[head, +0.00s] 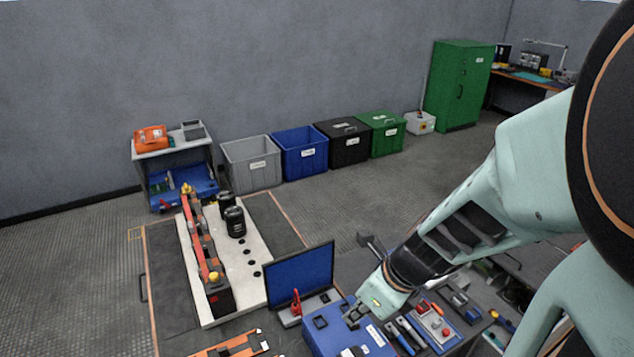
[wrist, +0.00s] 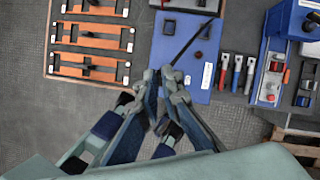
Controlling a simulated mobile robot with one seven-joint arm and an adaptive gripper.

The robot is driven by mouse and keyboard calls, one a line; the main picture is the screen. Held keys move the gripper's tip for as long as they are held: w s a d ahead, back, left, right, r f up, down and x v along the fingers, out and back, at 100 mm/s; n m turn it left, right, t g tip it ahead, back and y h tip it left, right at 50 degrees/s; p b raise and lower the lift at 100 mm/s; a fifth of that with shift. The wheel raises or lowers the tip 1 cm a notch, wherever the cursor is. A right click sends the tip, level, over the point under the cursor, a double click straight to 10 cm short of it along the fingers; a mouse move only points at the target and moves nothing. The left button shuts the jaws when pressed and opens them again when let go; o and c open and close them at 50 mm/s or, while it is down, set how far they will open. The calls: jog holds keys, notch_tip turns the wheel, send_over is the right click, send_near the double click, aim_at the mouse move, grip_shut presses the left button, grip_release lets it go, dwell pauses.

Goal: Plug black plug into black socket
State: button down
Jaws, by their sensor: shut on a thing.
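My gripper (wrist: 166,76) is shut, its fingertips close together over the edge of a blue box (wrist: 190,58). The thing between the fingers is hidden, so I cannot tell its colour or shape. A thin dark line, perhaps a cable, runs from the fingertips up and right across the box. Two dark fittings show on the box: a square one (wrist: 169,27) and another to its right (wrist: 203,30). I cannot tell which is the black socket.
A monitor (head: 299,275) stands behind the box. Orange racks (wrist: 92,68) lie left of it in the wrist view; pliers-like tools (wrist: 236,72) and a blue switch panel (wrist: 270,75) lie right. A white board with black capacitors (head: 234,221) stands further left in the head view.

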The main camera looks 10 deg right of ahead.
jog(key=w+a+p, duration=0.2)
jog(key=w+p, duration=0.5)
jog(key=w, duration=1.4)
jog(key=shift+w+a, duration=0.2)
jog(key=shift+a, duration=0.1)
dwell(1.4)
jog(key=shift+p, duration=0.45)
jog(key=shift+f, duration=0.2)
jog(key=shift+f+b, duration=6.6)
jog(key=shift+f, duration=2.1)
